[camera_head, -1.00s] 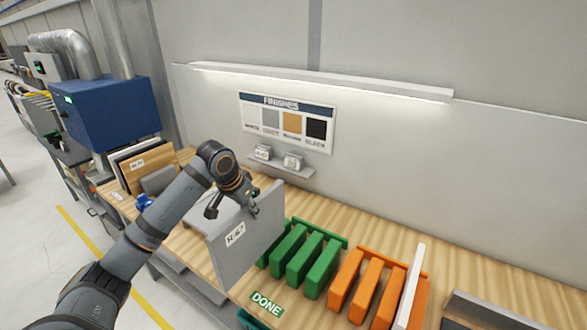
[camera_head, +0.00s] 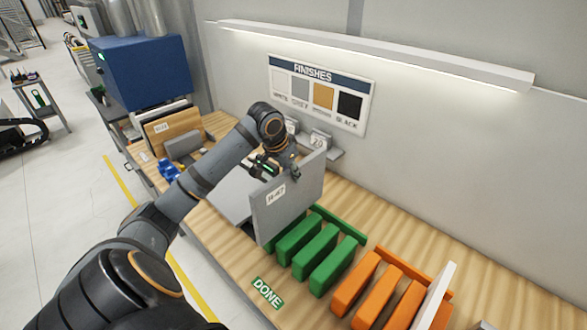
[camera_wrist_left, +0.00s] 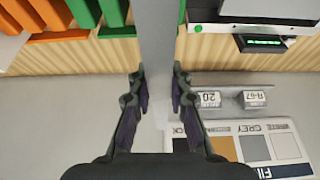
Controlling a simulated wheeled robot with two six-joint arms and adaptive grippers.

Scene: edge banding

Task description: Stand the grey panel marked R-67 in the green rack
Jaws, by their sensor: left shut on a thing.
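My left gripper (camera_head: 284,168) is shut on the top edge of the grey panel (camera_head: 292,198), which is upright. Its white label seems to read R-67. The panel is at the left end of the green rack (camera_head: 322,262) and hides part of it. In the left wrist view the panel (camera_wrist_left: 160,35) runs between the fingers (camera_wrist_left: 160,88). Green dividers (camera_wrist_left: 88,12) show on its left and a strip of green on its right. I cannot tell whether its lower edge is inside a slot. My right gripper is not in view.
The orange rack (camera_head: 368,284), holding a white panel (camera_head: 436,292), stands to the right. A green DONE label (camera_head: 267,292) is on the front edge. Brown and dark boards (camera_head: 172,132) stand at the left.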

